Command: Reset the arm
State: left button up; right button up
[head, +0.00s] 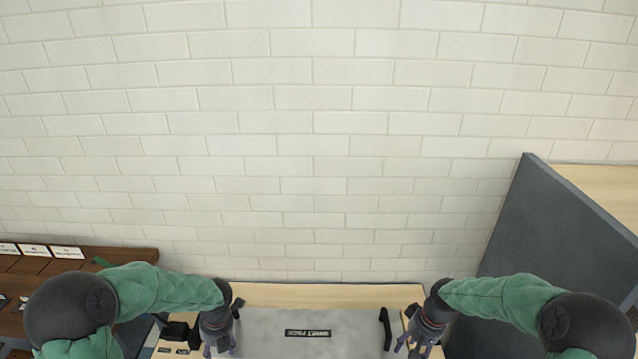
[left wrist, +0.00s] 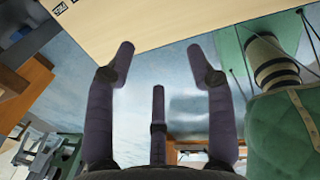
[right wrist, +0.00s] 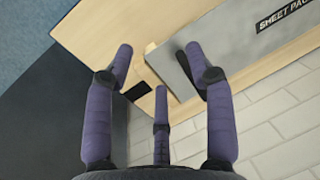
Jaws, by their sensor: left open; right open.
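My left gripper (head: 221,348) is low in the head view, left of a grey panel labelled "SHEET PACK". Its purple fingers stand apart and empty in the left wrist view (left wrist: 163,62). My right gripper (head: 419,349) is low on the right side of that panel. Its fingers also stand apart and empty in the right wrist view (right wrist: 156,62). Both green-sleeved arms reach in from the lower corners at about the same height. Parts of the hands are cut off by the bottom edge of the head view.
The grey sheet pack panel (head: 270,343) lies on a light wooden surface (head: 330,293) between the hands, with black handles at its sides. A dark grey partition (head: 545,225) stands at the right. A brown labelled rack (head: 112,258) is at the left. A white brick wall (head: 310,130) fills the back.

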jog(key=s+a+f+y, duration=0.1)
jog(key=s+a+f, duration=0.7)
jog(key=f, duration=0.4)
pick_arm(q)
jog(key=s+d+f+m+h, duration=0.3)
jog(key=s+d+f+m, duration=0.5)
jog(key=m, duration=0.9)
jog(key=s+d+f+m+h, duration=0.3)
jog(key=s+d+f+m, duration=0.6)
jog(key=m, duration=0.8)
jog(key=s, duration=0.3)
jog(key=shift+d+f, duration=0.2)
jog(key=shift+f, duration=0.05)
pick_arm(e)
jog(key=s+a+f+m, duration=0.1)
jog(key=s+a+f, duration=0.1)
jog(key=s, duration=0.4)
jog(key=s+a+f+m, duration=0.1)
jog(key=s+a+f, duration=0.2)
jog(key=s+a, duration=0.2)
jog(key=shift+s+f+y, duration=0.2)
jog(key=shift+s+y, duration=0.1)
jog(key=shift+s, duration=0.2)
pick_arm(q)
jog(key=shift+w, duration=0.1)
jog(key=shift+c, duration=0.3)
pick_arm(e)
jog(key=shift+c, duration=0.3)
